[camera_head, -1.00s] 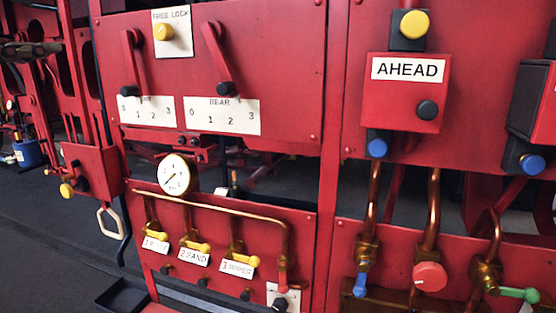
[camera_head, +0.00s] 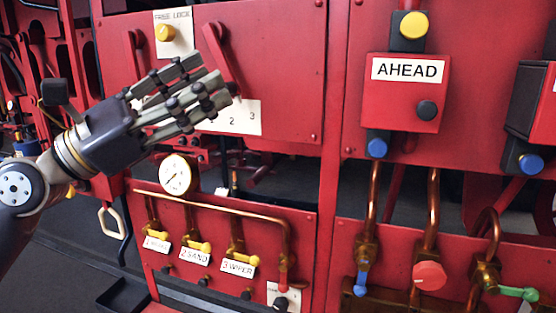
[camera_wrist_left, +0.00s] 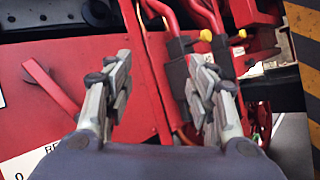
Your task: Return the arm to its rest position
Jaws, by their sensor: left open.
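My left gripper (camera_head: 205,88) comes in from the left in the head view, in front of the upper left red panel. Its fingers point right and stand apart with nothing between them. They cover parts of the two red levers and the number plates behind. In the left wrist view the open, empty fingers (camera_wrist_left: 160,95) show spread apart over the red panel (camera_wrist_left: 130,60). My right arm and gripper are not in view.
The FREE LOCK yellow knob (camera_head: 165,32) is just above the hand. A pressure gauge (camera_head: 177,174) and copper pipe (camera_head: 230,210) sit below it. The AHEAD box (camera_head: 400,95) juts out at right. Dark floor (camera_head: 60,270) is clear at lower left.

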